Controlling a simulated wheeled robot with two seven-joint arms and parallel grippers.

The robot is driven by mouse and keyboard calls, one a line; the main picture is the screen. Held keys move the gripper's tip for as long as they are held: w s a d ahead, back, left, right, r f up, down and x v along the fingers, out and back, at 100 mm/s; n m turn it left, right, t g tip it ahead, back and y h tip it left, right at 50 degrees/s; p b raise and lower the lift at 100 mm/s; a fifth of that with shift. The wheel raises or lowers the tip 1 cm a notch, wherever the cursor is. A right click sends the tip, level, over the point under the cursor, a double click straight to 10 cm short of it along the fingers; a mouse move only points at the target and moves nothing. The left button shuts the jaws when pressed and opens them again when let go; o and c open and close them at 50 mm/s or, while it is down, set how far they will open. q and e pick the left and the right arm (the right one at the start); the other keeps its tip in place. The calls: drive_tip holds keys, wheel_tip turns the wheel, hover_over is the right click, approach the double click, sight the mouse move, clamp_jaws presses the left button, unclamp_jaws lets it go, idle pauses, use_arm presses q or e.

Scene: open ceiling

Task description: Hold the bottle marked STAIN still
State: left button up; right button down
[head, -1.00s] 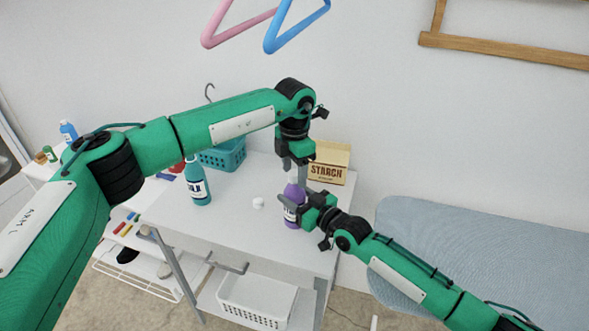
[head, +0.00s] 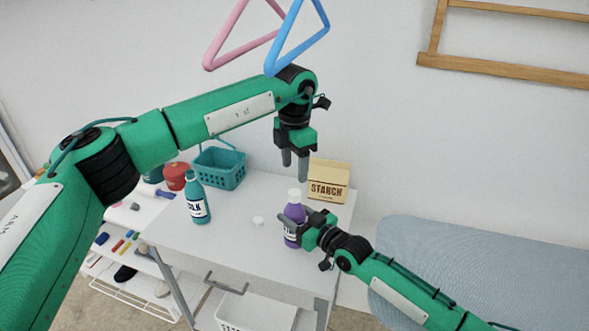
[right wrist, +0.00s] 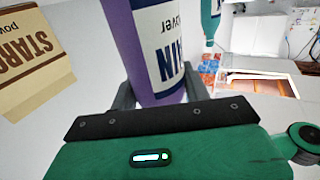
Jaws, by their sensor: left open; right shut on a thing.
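The purple bottle (head: 292,221) stands upright on the white table, with a white top and a white label. In the right wrist view the purple bottle (right wrist: 148,25) shows label letters ending in "IN", upside down; the rest is turned away. My right gripper (head: 304,228) is shut on its body from the right; its fingers (right wrist: 160,93) sit on both sides of it. My left gripper (head: 295,172) is open, empty and pointing down, just above the bottle's top.
A teal bottle (head: 198,207) stands further left, near a teal basket (head: 219,171) and a red container (head: 175,176). A STARCH box (head: 328,181) stands close behind. A padded board (head: 470,265) is at right.

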sight(303, 221)
drive_tip(key=c, duration=0.6)
unclamp_jaws()
use_arm(q)
drive_tip(key=shift+f+b, duration=0.45)
drive_tip(key=shift+f, duration=0.05)
use_arm(e)
drive_tip(key=v, duration=0.7)
drive_tip(key=shift+s+d, duration=0.15)
drive_tip(key=shift+d, duration=0.05)
